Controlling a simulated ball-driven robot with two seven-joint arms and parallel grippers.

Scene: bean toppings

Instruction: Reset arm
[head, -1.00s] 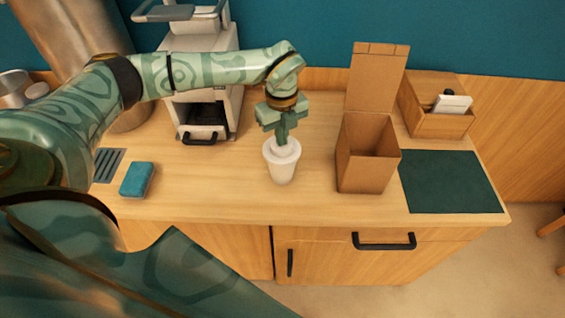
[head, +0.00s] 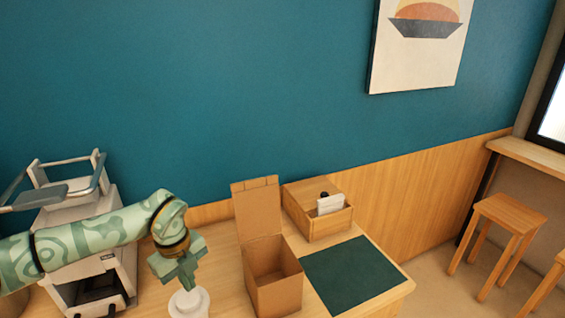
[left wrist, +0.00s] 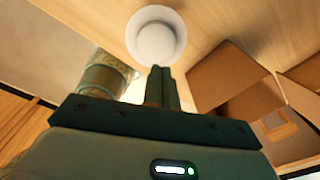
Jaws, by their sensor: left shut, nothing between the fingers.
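My left gripper (head: 188,277) comes in from the left in the head view, pointing down over the counter. It is shut and empty, with its fingertips just above or behind a white cup (head: 190,303); I cannot tell whether they touch. In the left wrist view the closed fingers (left wrist: 161,75) point toward the white cup (left wrist: 156,35), which stands upright on the wood counter. My right gripper is out of view.
An open cardboard box (head: 274,292) stands right of the cup. Behind it is a wooden box (head: 328,222) with a white card. A dark green mat (head: 350,275) lies at the right. A white machine (head: 100,255) stands at the left. Stools are at far right.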

